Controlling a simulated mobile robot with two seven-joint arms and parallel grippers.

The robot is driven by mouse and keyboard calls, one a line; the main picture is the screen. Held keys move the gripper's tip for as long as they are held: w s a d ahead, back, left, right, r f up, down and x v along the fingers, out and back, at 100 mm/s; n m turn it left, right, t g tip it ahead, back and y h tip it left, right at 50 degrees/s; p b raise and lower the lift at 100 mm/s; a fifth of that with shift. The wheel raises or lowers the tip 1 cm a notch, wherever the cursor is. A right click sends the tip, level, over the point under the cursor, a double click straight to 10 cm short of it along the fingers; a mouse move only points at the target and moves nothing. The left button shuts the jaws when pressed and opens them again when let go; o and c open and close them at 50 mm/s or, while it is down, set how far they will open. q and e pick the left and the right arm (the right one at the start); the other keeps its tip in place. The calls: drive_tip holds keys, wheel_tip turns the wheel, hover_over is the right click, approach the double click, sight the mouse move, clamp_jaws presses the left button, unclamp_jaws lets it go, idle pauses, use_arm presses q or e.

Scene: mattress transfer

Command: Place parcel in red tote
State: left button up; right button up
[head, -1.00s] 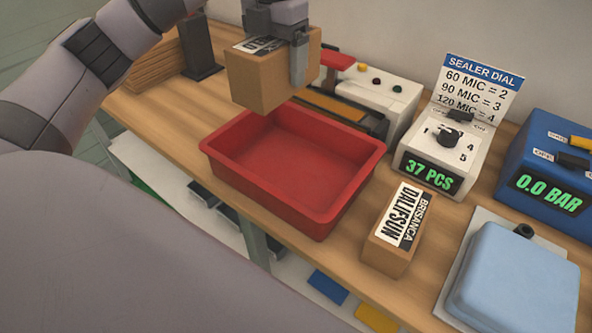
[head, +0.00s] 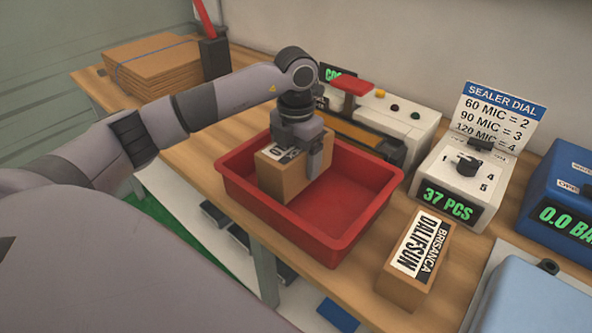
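A brown cardboard parcel (head: 283,180) with a white label on top is in the left part of the red tote (head: 343,249). My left gripper (head: 304,165) comes down over the parcel from above, with one finger visible along its right side; the other finger is hidden. It appears shut on the parcel. The parcel's lower part is inside the tote walls; I cannot tell whether it touches the tote floor. A second parcel (head: 400,285), labelled BRISANCA DALIFSUN, lies on the table right of the tote. My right gripper is not in view.
A sealer with a red handle (head: 352,86) stands behind the tote. A white dial box (head: 452,180) and a blue pressure unit (head: 570,195) are at right, with a light blue pad (head: 530,300) in front. Stacked cardboard (head: 150,70) lies at the back left.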

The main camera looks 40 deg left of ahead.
use_arm(q)
wheel_tip(320, 180, down, 4)
drive_tip(key=shift+r, duration=0.2)
drive_tip(key=shift+f, duration=0.15)
drive_tip(key=o, duration=1.2)
drive_tip(key=shift+o, duration=0.3)
